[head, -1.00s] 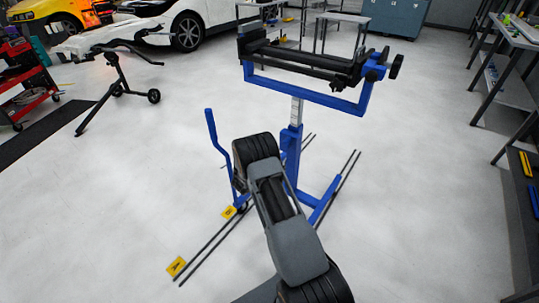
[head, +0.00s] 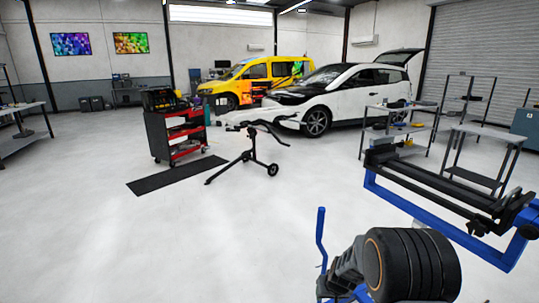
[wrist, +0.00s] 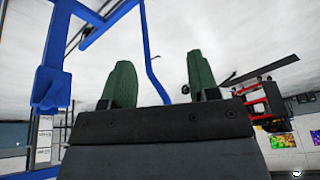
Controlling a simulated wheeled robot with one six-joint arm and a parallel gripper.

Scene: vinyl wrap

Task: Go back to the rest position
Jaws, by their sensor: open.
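The gripper's fingers are not visible in the head view, where a dark rounded part of my arm fills the lower right. A blue stand (head: 438,222) with a black roller frame is at the right of the head view, close beside and behind my arm. Its blue frame also shows at the left of the wrist view (wrist: 52,60).
A red tool cart (head: 178,137), a black mat (head: 176,175) and a black wheeled stand (head: 250,155) stand mid-floor. A white car (head: 345,95) and a yellow van (head: 258,78) are behind. Metal tables (head: 400,128) stand at right. The left floor is clear.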

